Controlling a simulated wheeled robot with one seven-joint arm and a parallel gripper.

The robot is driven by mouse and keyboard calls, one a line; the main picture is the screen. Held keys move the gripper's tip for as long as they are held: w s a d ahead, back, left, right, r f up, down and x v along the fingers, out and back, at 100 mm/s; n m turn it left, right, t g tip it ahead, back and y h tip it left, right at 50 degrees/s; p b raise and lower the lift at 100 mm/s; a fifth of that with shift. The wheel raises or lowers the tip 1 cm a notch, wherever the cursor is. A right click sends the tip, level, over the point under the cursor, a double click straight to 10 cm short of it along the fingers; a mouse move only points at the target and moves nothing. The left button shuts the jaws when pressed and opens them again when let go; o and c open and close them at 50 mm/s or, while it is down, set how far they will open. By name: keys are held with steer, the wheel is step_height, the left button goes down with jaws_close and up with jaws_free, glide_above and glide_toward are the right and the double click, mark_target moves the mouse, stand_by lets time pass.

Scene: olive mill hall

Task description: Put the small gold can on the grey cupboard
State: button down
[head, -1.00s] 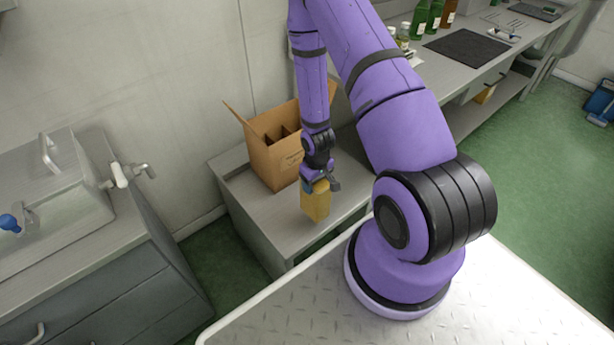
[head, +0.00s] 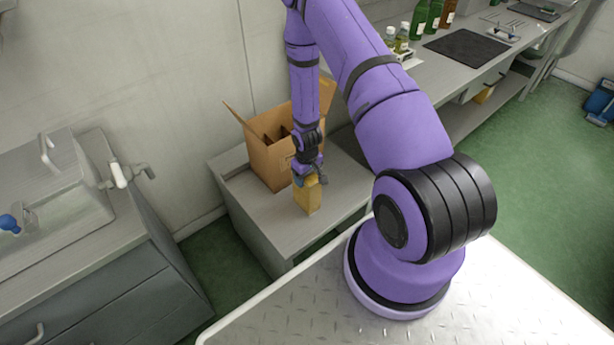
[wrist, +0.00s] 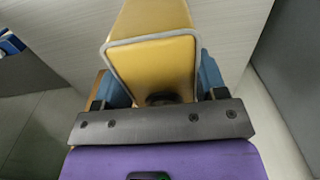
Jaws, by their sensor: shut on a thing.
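The small gold can (head: 308,196) is a yellow, block-shaped tin, upright or nearly so. My gripper (head: 308,178) is shut on its upper part from above. In the wrist view the can (wrist: 152,62) sits between the two blue fingers (wrist: 162,82). The can is over the low grey stand (head: 262,215), in front of the cardboard box; I cannot tell whether its base touches the top. A grey cupboard (head: 125,305) with drawer fronts and handles stands at the left, apart from the can.
An open cardboard box (head: 272,158) with dividers stands on the low stand, close behind the can. A metal lidded box (head: 55,190) and a blue-knobbed item (head: 12,223) occupy the cupboard's top. Bottles (head: 428,18) and a dark mat (head: 466,47) are on the far bench.

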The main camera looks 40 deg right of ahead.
steer(key=shift+c, duration=0.8)
jaws_free()
